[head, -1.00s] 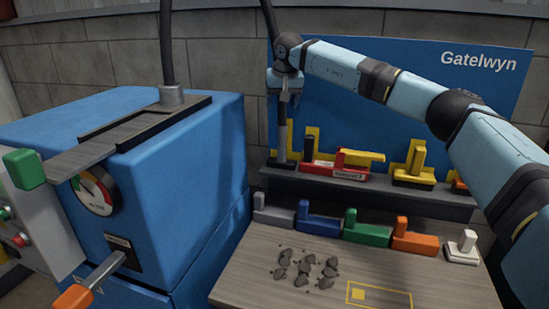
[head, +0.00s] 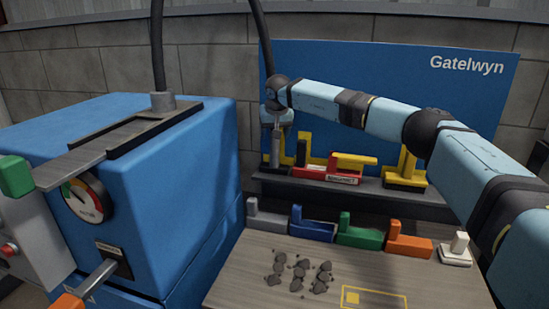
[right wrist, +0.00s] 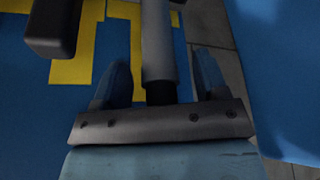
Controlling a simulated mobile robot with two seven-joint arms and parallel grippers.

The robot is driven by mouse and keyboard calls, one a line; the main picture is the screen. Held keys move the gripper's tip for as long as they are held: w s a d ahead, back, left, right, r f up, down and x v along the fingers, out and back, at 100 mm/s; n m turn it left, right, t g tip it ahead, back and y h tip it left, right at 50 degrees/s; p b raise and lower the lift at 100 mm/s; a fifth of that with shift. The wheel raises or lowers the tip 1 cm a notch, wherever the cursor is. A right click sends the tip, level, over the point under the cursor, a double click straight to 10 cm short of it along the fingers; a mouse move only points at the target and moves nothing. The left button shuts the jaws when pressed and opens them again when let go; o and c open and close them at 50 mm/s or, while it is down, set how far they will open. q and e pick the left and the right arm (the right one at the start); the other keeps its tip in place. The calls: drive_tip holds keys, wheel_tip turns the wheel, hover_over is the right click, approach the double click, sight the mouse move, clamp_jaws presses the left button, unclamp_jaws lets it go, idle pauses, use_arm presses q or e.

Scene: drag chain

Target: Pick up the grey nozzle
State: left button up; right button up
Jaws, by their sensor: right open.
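The grey nozzle (head: 275,148) stands upright at the left end of the dark shelf (head: 340,192), in front of the yellow outlines on the blue board. My right gripper (head: 276,127) is above it, pointing down over its upper part. In the right wrist view, the grey shaft of the nozzle (right wrist: 157,35) runs between the two spread fingers of my right gripper (right wrist: 161,65). Gaps show on both sides of the shaft, so the gripper is open around it. My left gripper is in neither view.
A red and yellow tool (head: 335,170) and a yellow piece (head: 405,172) share the shelf. Grey, blue, green and orange blocks line the bench (head: 235,285) below, with dark lumps (head: 295,275) in front. A large blue machine (head: 150,190) stands at left.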

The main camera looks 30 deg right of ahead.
drive_tip(key=shift+x, duration=1.2)
drive_tip(key=shift+s+r, duration=0.1)
drive_tip(key=shift+c, duration=1)
clamp_jaws()
drive_tip(key=shift+a+r, duration=0.1)
wheel_tip(320, 180, up, 7)
drive_tip(key=shift+s+a+r, duration=0.1)
drive_tip(key=shift+s+a, duration=0.05)
drive_tip(key=shift+a, duration=0.05)
drive_tip(key=s+a+b, duration=0.1)
drive_tip(key=s+a, duration=1.1)
drive_tip(key=a, duration=0.2)
drive_tip(key=shift+s+a+b, duration=0.3)
drive_tip(key=shift+a, duration=0.05)
